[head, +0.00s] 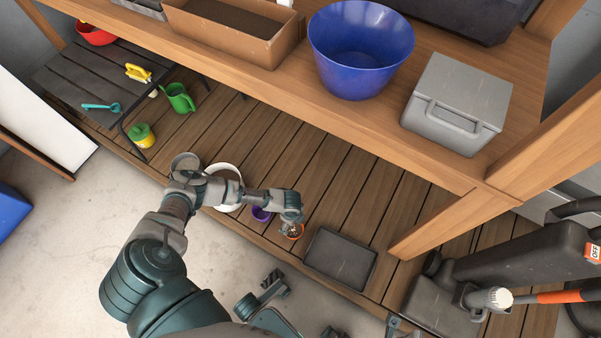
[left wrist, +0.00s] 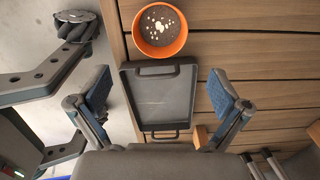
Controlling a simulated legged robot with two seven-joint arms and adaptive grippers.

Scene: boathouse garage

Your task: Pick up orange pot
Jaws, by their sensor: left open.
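The orange pot (head: 298,235) sits on the low wooden decking near its front edge. In the head view my left gripper (head: 291,216) is over it and hides part of it. In the left wrist view the pot (left wrist: 183,44) is upright at the top of the picture, filled with dark soil with pale bits on top. My left gripper (left wrist: 160,95) is open with its two blue-padded fingers wide apart. Nothing is between the fingertips but the view of a tray below, and the pot is beyond them.
A dark tray (head: 341,260) lies just right of the pot. A purple pot (head: 262,215) and a white bowl (head: 223,204) stand to its left. A wooden bench holding a blue bucket (head: 360,50) overhangs behind. A dark machine (head: 520,262) stands at the right.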

